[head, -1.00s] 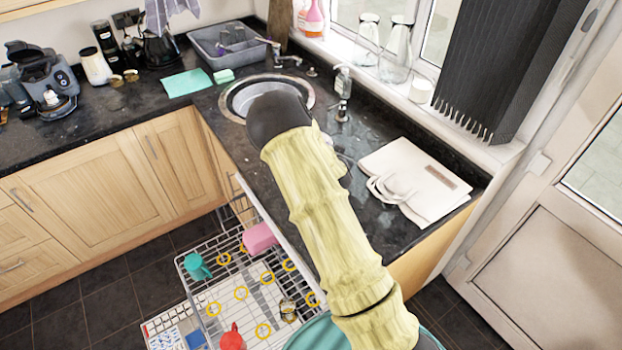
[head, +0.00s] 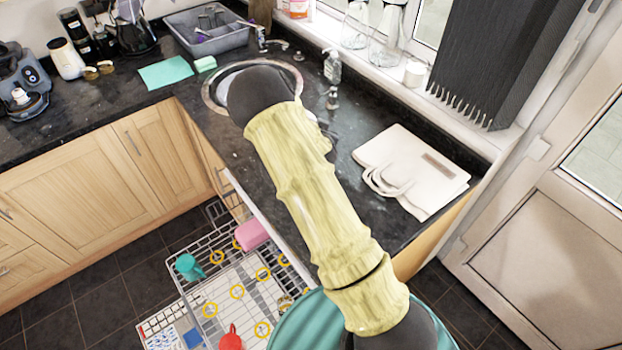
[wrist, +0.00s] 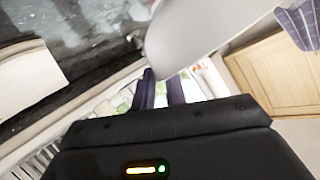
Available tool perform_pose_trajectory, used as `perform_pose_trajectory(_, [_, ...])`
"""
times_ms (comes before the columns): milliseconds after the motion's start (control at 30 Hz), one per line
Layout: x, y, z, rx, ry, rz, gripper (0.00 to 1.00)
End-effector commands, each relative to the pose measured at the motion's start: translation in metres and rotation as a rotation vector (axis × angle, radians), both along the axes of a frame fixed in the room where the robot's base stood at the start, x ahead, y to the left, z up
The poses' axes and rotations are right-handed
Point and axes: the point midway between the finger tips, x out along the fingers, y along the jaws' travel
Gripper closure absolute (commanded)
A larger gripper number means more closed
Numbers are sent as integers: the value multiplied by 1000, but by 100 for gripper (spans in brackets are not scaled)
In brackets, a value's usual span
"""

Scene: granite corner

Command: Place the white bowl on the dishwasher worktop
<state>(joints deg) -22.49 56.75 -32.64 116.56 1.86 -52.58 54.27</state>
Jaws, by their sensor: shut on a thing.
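The white bowl (wrist: 200,35) shows in the wrist view as a smooth, pale curved shape. My gripper (wrist: 162,88) is shut on its edge. In the head view my arm hides both the gripper and the bowl. The dark granite worktop (head: 365,122) runs above the open dishwasher, past the sink. It also shows at upper left in the wrist view (wrist: 95,40), beside the bowl. I cannot tell how high the bowl is above it.
A white bag (head: 430,165) lies on the worktop's right part. The sink (head: 213,93) is behind my arm. The pulled-out dishwasher rack (head: 207,240) is below, with a teal mug (head: 188,267), pink item (head: 251,234) and red item (head: 230,340). Worktop between sink and bag looks clear.

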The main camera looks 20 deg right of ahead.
Motion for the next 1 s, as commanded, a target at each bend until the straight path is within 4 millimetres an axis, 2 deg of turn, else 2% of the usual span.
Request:
perform_pose_trajectory(133, [0, -2, -10, -2, 3, -4, 100])
perform_pose_trajectory(500, [0, -3, -54, -3, 0, -4, 100])
perform_pose_trajectory(867, [0, -3, -57, -1, -2, -6, 100])
perform_pose_trajectory(1000, [0, -3, -65, -3, 2, -4, 100])
